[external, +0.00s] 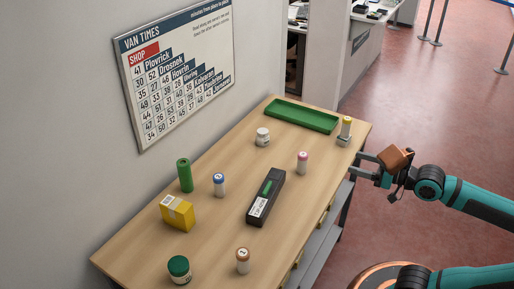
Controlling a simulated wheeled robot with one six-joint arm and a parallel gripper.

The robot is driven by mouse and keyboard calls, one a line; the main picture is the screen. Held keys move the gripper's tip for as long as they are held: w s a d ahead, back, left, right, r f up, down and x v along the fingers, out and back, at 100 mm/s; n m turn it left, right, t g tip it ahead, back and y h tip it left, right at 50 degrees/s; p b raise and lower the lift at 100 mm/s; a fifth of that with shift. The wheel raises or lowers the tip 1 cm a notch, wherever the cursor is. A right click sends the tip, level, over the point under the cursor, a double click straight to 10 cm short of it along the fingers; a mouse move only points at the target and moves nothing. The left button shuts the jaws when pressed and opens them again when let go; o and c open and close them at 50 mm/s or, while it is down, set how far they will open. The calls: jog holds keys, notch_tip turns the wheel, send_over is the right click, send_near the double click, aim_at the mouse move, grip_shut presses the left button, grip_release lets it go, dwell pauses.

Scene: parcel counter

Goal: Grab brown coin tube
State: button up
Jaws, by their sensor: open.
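The brown coin tube (242,262), a small white cylinder with a brown top, stands upright at the near end of the wooden counter (140,252). My gripper (356,164) is open and looks empty. It is off at the right, by the counter's right edge, with its fingers pointing left. It is well apart from the brown tube, which is nearer the bottom of the picture. Nothing hides the tube.
Similar tubes have blue (219,186), pink (302,163) and yellow (346,126) tops. A green-lidded jar (179,270) stands left of the brown tube. A black box (266,198), yellow box (177,213), green cylinder (185,175), white jar (262,137) and green tray (301,116) stand farther back.

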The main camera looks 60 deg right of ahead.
jog(key=w+a+n+g+y, duration=0.2)
jog(key=w+a+g, duration=0.1)
jog(key=w+a, duration=0.35)
jog(key=n+g, duration=0.5)
jog(key=g, duration=0.5)
send_near(246, 252)
jog(key=shift+g, duration=0.3)
jog(key=x, duration=0.8)
jog(key=shift+w+a+f, duration=0.1)
jog(key=shift+w, duration=0.2)
jog(key=shift+x, duration=2.7)
jog(key=shift+s+f, duration=0.1)
jog(key=shift+s, duration=0.1)
jog(key=shift+c, duration=0.2)
jog(key=c, duration=1.1)
